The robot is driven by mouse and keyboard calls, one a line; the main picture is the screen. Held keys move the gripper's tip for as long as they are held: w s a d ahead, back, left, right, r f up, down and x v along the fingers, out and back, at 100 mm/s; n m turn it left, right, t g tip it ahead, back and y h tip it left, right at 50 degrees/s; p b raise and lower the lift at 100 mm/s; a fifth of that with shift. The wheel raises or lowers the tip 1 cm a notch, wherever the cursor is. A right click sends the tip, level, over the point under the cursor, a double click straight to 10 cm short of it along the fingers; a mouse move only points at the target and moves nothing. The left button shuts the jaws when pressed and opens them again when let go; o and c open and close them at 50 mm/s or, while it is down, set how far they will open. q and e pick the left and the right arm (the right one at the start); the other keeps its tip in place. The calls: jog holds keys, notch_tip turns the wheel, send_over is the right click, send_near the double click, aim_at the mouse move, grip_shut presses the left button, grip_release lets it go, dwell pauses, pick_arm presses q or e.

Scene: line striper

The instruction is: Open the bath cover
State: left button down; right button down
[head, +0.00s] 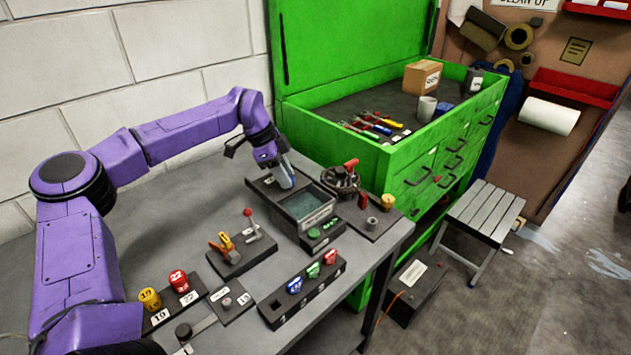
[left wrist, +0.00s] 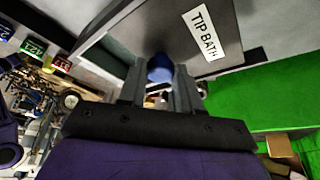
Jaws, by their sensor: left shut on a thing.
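The bath (head: 316,222) is a dark box on the grey table, with teal liquid (head: 299,204) showing in its open part. Its dark cover (head: 262,187) lies toward the back left of the opening, clear of much of the bath. In the left wrist view the cover (left wrist: 160,28) fills the top and has a white "TIP BATH" label (left wrist: 206,32). My left gripper (head: 285,176) reaches down over the cover; in the left wrist view its fingers (left wrist: 160,85) are closed around a blue knob (left wrist: 160,67). My right gripper is not in view.
A lever block (head: 241,251) and a rack of coloured caps (head: 304,290) are in front. The green tool chest (head: 350,140) stands close behind the table. Bare table lies left of the lever block.

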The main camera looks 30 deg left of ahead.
pick_arm(q)
jog(key=shift+a+f, duration=0.1)
jog(key=shift+a, duration=0.25)
jog(key=shift+a+f, duration=0.1)
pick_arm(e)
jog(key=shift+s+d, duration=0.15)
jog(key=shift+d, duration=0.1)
pick_arm(q)
jog(key=c, duration=0.8)
grip_release()
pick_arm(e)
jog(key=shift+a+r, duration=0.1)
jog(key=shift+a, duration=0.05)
pick_arm(q)
jog(key=shift+a+r, duration=0.15)
jog(key=shift+r, duration=0.35)
jog(key=b+v, duration=0.2)
jog(key=v, duration=0.7)
jog(key=shift+a+r, duration=0.15)
jog(key=shift+r, duration=0.15)
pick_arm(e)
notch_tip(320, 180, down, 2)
